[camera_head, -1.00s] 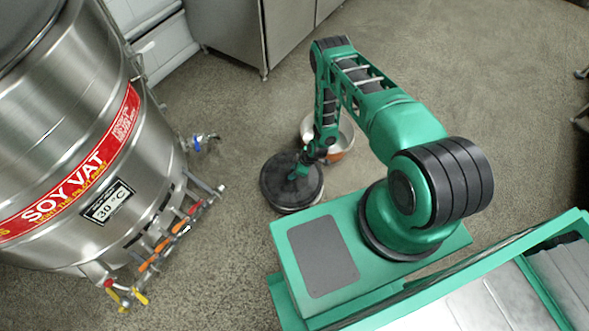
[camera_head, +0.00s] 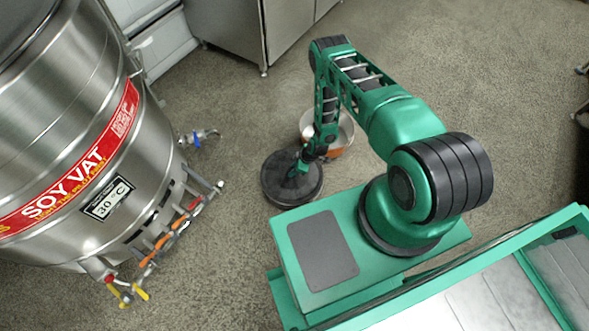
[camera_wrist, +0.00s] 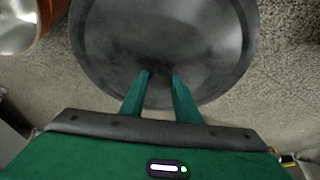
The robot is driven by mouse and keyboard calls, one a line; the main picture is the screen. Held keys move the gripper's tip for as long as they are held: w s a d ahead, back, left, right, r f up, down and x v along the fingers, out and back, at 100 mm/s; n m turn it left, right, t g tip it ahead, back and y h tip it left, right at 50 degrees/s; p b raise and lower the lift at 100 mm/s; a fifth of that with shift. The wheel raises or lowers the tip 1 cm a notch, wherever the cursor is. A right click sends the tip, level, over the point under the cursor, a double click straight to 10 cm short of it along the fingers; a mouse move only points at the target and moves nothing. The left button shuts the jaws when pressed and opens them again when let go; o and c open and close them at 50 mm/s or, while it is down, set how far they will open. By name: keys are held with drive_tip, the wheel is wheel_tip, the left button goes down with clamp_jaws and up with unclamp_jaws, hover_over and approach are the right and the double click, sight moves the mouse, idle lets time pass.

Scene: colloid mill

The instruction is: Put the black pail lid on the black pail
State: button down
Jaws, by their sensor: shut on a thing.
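A round black disc, the black pail lid (camera_head: 278,190), shows in the head view left of my green base. In the wrist view the lid (camera_wrist: 200,40) fills the upper middle, dark grey and round. My gripper (camera_head: 293,172) is over the lid, its fingers pointing down onto it. In the wrist view the fingertips of my gripper (camera_wrist: 161,76) are a little apart at the lid's near part, shut on it. The gripped part is dark and hard to make out. I cannot tell whether the black pail is under the lid; no black pail shows clearly.
An orange and silver pot (camera_head: 342,132) stands partly behind my arm, close to the lid; it also shows in the wrist view (camera_wrist: 45,12). The soy vat (camera_head: 70,150) with valves (camera_head: 165,240) stands left. A steel cabinet (camera_head: 235,30) is at the back.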

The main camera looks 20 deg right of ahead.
drive_tip(key=shift+f, duration=0.7)
idle(0.6)
drive_tip(key=c, duration=1.3)
unclamp_jaws()
drive_tip(key=v, duration=1)
drive_tip(key=shift+d+r, duration=0.1)
drive_tip(key=shift+r, duration=0.25)
